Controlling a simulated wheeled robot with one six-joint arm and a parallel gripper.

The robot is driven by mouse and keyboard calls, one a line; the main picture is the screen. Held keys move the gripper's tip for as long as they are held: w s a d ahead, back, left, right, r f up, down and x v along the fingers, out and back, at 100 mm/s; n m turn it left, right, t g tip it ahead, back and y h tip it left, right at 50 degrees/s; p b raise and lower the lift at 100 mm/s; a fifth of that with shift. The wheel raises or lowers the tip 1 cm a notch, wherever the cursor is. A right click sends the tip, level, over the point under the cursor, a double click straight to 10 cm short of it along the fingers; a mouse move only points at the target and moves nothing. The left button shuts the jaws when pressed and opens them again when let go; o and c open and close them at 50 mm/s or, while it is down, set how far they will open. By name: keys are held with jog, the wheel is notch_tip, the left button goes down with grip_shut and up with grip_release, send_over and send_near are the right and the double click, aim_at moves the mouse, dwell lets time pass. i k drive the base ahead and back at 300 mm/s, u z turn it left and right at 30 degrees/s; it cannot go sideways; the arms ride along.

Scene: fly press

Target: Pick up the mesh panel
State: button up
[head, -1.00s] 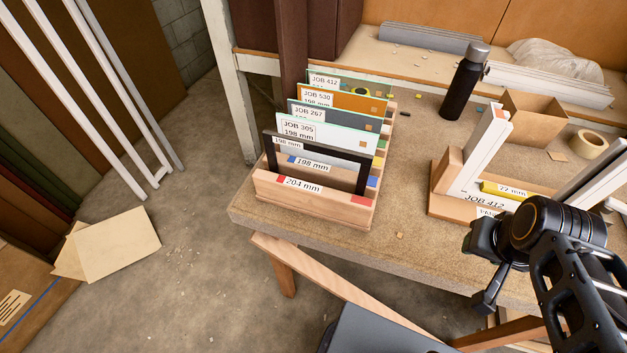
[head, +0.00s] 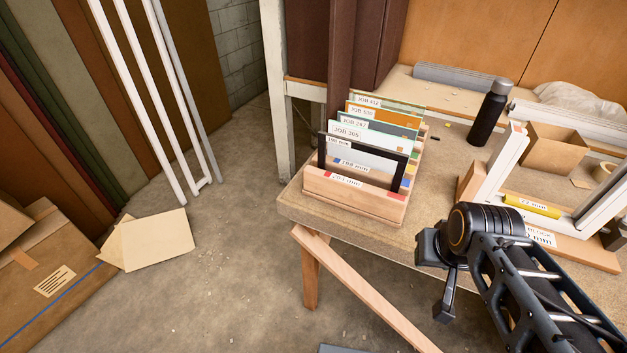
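A wooden slotted rack (head: 352,202) stands on the bench's near left corner and holds several upright panels. The front panel has a dark frame (head: 361,146) around a pale, see-through middle and a 198 mm label; it looks like the mesh panel, though no weave can be made out. Its lower edge is hidden behind the rack's front board. My gripper (head: 441,290) hangs at the end of my black arm, in front of the bench edge, to the right of and below the rack in the picture. It is apart from the panel.
Behind the dark frame stand panels marked JOB 305 (head: 366,138), 267, 530 and 412. A white frame (head: 505,165) on a wooden fixture, a black bottle (head: 488,112) and a cardboard box (head: 552,148) stand right.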

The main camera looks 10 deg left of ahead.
aim_at(381, 167)
jog(key=u, duration=1.85)
jog(key=k, duration=0.75)
jog(key=z, duration=1)
jog(key=i, duration=1)
jog(key=k, duration=0.6)
jog(key=u, duration=0.95)
jog(key=i, duration=0.95)
jog(key=z, duration=0.15)
